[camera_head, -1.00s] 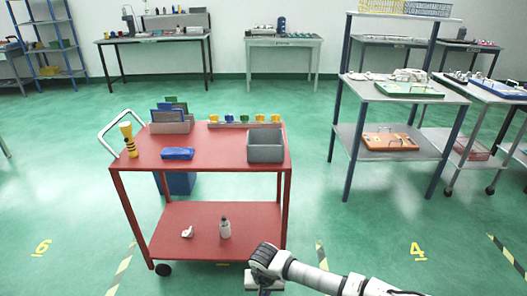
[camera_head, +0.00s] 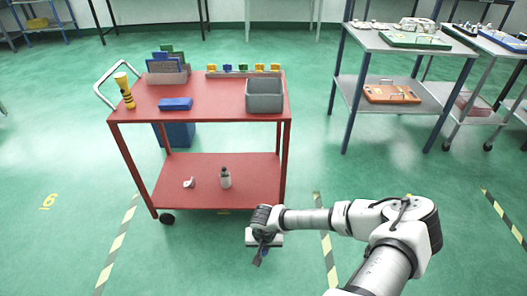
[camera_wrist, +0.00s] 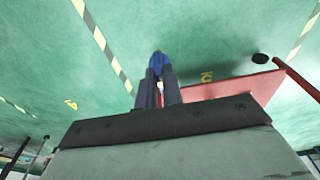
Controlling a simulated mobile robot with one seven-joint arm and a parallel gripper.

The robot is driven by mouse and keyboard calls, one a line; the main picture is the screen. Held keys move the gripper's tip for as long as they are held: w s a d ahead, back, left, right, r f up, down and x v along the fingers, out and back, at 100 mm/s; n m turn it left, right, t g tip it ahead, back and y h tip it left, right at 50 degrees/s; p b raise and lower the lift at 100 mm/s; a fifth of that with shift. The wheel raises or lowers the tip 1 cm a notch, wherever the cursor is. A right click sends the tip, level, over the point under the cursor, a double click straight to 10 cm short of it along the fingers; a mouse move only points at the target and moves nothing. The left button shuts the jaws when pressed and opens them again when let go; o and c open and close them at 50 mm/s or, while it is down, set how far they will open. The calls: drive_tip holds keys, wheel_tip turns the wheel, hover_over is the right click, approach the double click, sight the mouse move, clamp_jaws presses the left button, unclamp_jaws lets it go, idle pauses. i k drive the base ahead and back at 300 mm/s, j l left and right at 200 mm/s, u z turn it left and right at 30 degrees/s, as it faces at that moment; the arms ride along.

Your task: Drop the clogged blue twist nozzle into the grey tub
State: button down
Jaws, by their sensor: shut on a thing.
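My gripper (camera_head: 259,258) hangs low in front of the red trolley, to the lower right of its bottom shelf in the head view. In the wrist view my gripper (camera_wrist: 160,78) is shut on a small blue piece, the blue twist nozzle (camera_wrist: 158,60), whose tip shows between the dark fingers. The clog cannot be made out. The grey tub (camera_head: 264,104) is an open box at the right end of the trolley's top. My gripper is below and in front of it, well apart. The tub's inside floor is barely visible.
The red trolley (camera_head: 208,108) also carries a rack (camera_head: 245,73) of coloured nozzles, a yellow-black torch-like item (camera_head: 125,91), a blue block (camera_head: 175,104) and a grey file holder (camera_head: 167,77). A bottle (camera_head: 225,178) stands on its lower shelf. Green floor around my arm is clear.

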sight(269, 107)
drive_tip(key=i+l+u, duration=0.2)
drive_tip(key=i+l, duration=0.2)
drive_tip(key=i+l+u, duration=0.15)
drive_tip(key=i+l, duration=0.15)
drive_tip(key=l, duration=0.15)
drive_tip(key=i+l+u, duration=0.2)
drive_tip(key=i+l, duration=0.15)
drive_tip(key=l, duration=0.1)
